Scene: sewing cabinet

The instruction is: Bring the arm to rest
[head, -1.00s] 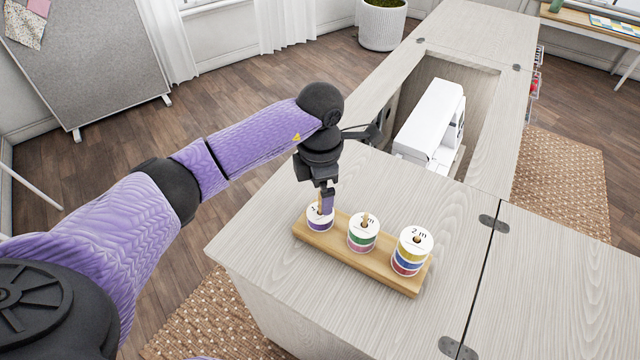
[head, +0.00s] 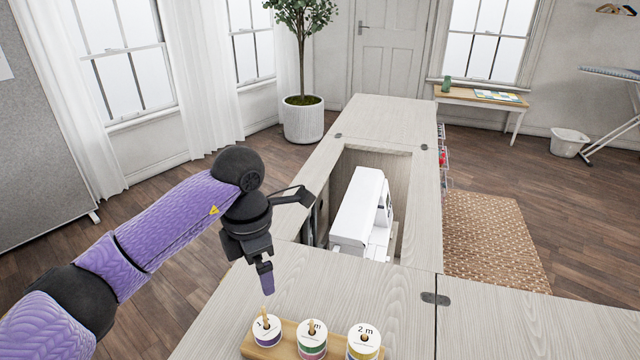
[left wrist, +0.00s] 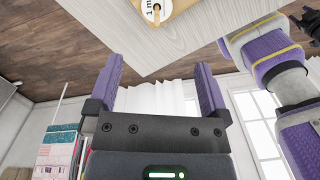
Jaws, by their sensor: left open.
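My left arm comes in from the left in the head view. Its gripper (head: 266,284) is above the cabinet top, apart from the spools and above the leftmost one. In the left wrist view the two purple fingers (left wrist: 155,85) stand wide apart with nothing between them. A wooden spool rack (head: 290,343) on the cabinet top (head: 390,290) holds a purple-banded spool (head: 267,331), a green and pink spool (head: 312,338) and a yellow-banded spool marked 2 m (head: 363,343). The lower part of the rack is cut off.
A white sewing machine (head: 357,210) sits in the cabinet's recess beyond the gripper. A potted tree (head: 303,119) stands behind. A woven rug (head: 490,245) lies to the right. The cabinet top right of the spools is clear.

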